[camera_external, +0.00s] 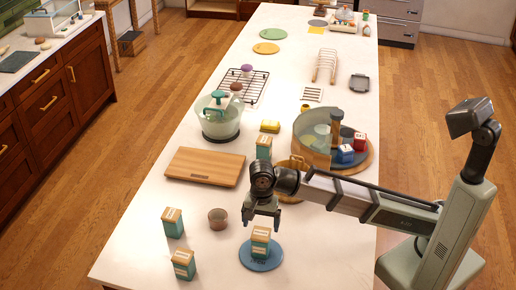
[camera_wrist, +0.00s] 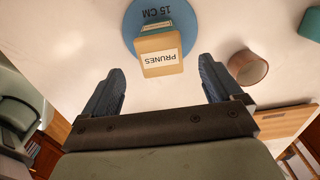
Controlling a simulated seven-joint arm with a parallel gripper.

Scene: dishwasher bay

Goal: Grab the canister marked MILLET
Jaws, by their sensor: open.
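Several teal canisters with wooden lids and white labels stand on the counter. One canister (camera_external: 261,243) stands on a blue disc (camera_external: 247,262); in the wrist view its lid label reads PRUNES (camera_wrist: 160,56), and the disc (camera_wrist: 133,20) reads 15 CM. Other canisters stand at front left (camera_external: 173,223), at the front edge (camera_external: 184,266) and behind my arm (camera_external: 264,148). Their labels are too small to read, so I cannot tell which is MILLET. My gripper (camera_external: 262,217) is open and empty, above and just behind the PRUNES canister, which appears ahead between the fingers (camera_wrist: 162,92).
A brown cup (camera_external: 218,218) stands left of the disc, also in the wrist view (camera_wrist: 248,68). A cutting board (camera_external: 206,167) lies behind it. A round turntable tray (camera_external: 362,161) with small boxes is at right. Clear counter lies between the cup and the left canisters.

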